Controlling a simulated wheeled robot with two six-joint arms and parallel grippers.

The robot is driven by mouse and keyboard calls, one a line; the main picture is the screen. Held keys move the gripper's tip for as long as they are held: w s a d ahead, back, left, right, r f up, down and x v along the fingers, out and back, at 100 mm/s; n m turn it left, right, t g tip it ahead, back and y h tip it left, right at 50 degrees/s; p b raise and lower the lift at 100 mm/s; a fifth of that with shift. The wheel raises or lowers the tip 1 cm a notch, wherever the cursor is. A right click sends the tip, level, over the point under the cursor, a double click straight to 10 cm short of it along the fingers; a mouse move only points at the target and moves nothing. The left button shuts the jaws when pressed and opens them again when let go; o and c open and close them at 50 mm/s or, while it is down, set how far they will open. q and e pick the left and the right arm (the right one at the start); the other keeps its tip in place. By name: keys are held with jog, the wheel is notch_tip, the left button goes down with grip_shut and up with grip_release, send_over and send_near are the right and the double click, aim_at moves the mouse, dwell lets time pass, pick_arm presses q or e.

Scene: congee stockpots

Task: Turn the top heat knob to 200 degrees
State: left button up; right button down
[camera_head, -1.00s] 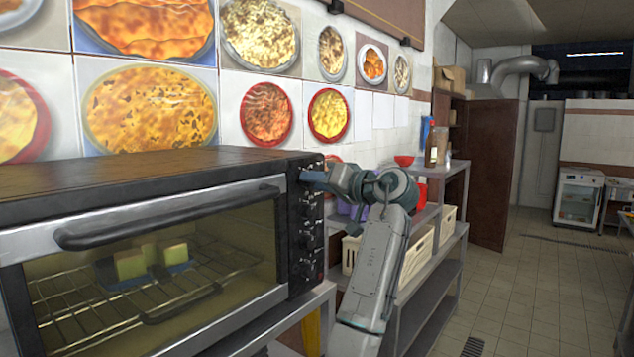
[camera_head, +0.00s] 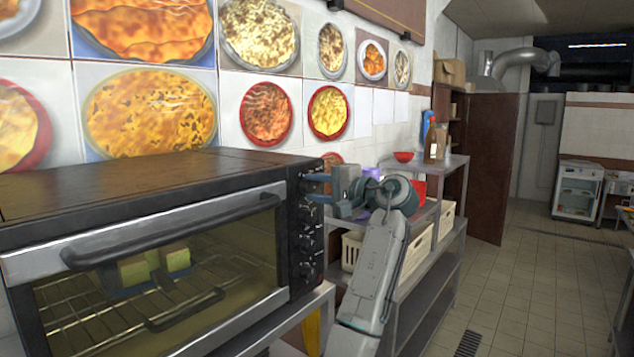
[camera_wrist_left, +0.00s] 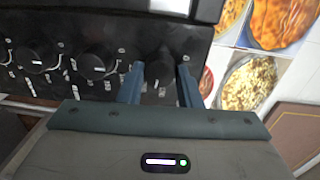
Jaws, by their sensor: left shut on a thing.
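The black toaster oven (camera_head: 150,187) has a column of dark knobs down its right front panel. My left gripper (camera_head: 314,187) reaches the top of that panel from the right, its two blue fingers one above the other. In the left wrist view the top heat knob (camera_wrist_left: 159,69) sits between the fingers of my left gripper (camera_wrist_left: 158,86), which is shut on it. The knob's pointer and degree marks are too dark and small to read. A second knob (camera_wrist_left: 95,63) and a third knob (camera_wrist_left: 32,59) show beside it, free. My right gripper is not in view.
Bread pieces (camera_head: 177,260) lie on the rack behind the oven's closed glass door with its long handle (camera_head: 175,230). A shelf (camera_head: 452,165) with cream crates stands right of the oven. Tiled floor (camera_head: 530,280) is clear further right.

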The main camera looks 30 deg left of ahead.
pick_arm(q)
jog(key=shift+m+p, duration=0.6)
jog(key=shift+m, duration=0.5)
jog(key=shift+m+p, duration=0.4)
jog(key=shift+m, duration=0.3)
jog(key=o, duration=1)
